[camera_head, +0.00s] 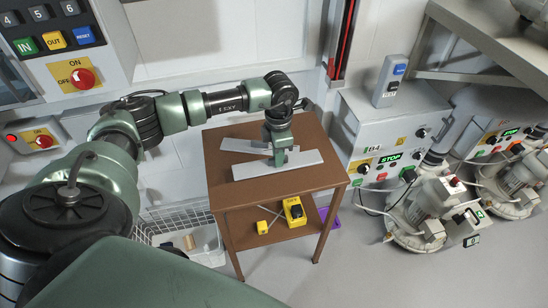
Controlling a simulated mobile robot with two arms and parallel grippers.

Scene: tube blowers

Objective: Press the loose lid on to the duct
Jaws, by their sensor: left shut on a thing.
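Two long grey pieces lie on the brown table, close together. The front grey strip (250,171) runs across the table top at a slight slant. The rear grey strip (238,145) lies behind it, partly hidden by my gripper. Which one is the duct and which the lid is hard to tell at this size. My left gripper (279,160) points down over the middle of the pieces. It is shut on a thin grey part, which seems to be the lid; its fingers hide the grip. My right gripper is not in view.
The small brown table (300,181) has bare top around the pieces. Its lower shelf holds a yellow box (294,211) and a small yellow block (262,227). A wire basket (184,228) stands left of it, blower machines (432,203) right. Control panels are on the wall.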

